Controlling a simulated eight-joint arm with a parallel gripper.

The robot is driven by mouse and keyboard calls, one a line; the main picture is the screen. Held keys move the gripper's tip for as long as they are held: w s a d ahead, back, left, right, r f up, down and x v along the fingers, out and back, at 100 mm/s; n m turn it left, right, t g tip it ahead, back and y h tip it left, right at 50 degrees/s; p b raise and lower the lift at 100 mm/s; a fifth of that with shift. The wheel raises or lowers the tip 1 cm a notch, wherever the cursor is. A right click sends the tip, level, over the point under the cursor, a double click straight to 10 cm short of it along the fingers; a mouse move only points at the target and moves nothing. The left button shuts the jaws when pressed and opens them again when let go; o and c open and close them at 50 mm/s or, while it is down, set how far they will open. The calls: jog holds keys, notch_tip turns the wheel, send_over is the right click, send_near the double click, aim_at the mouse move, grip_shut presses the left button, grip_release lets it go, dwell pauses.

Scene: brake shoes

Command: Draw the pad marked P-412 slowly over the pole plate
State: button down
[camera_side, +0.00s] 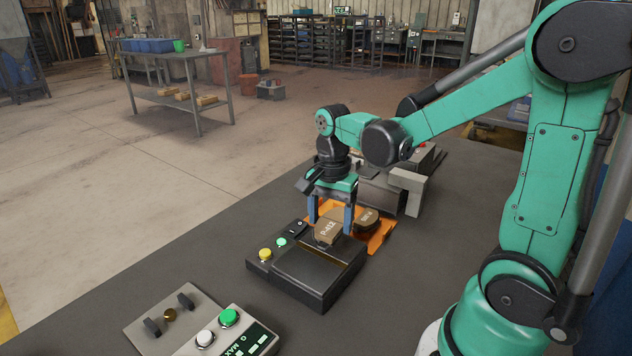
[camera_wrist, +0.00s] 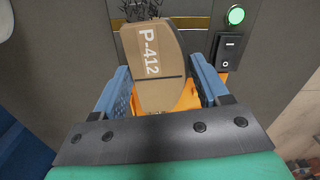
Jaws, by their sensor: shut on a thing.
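The pad marked P-412 (camera_side: 327,230) is a brown curved block with a pale printed label. In the wrist view the pad (camera_wrist: 152,62) sits between the blue fingers of my gripper (camera_wrist: 160,88), with its label facing the camera. My gripper (camera_side: 331,212) is shut on it. The pad is at the far right end of a black unit (camera_side: 308,278) with a dark flat top, which I take to be the pole plate. I cannot tell whether the pad touches that top. A second brown pad (camera_side: 367,219) lies on an orange tray (camera_side: 383,236) just behind.
The black unit has a lit green button (camera_side: 281,242), a yellow button (camera_side: 265,254) and a small switch (camera_wrist: 229,42). Grey blocks (camera_side: 408,182) stand behind the tray.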

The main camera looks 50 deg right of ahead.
aim_at(322, 228)
jog(key=shift+a+f, duration=0.45)
jog(key=shift+f, duration=0.35)
jog(key=shift+a+f, duration=0.15)
jog(key=shift+a, duration=1.85)
jog(key=a+r, duration=0.1)
jog(key=a, duration=0.1)
jog(key=a+r, duration=0.1)
jog(key=a, duration=0.1)
jog(key=shift+r, duration=0.4)
jog(key=shift+a+r, duration=0.15)
jog(key=shift+r, duration=0.15)
notch_tip(322, 228, up, 9)
jog(key=shift+a+f, duration=0.2)
jog(key=shift+a, duration=0.25)
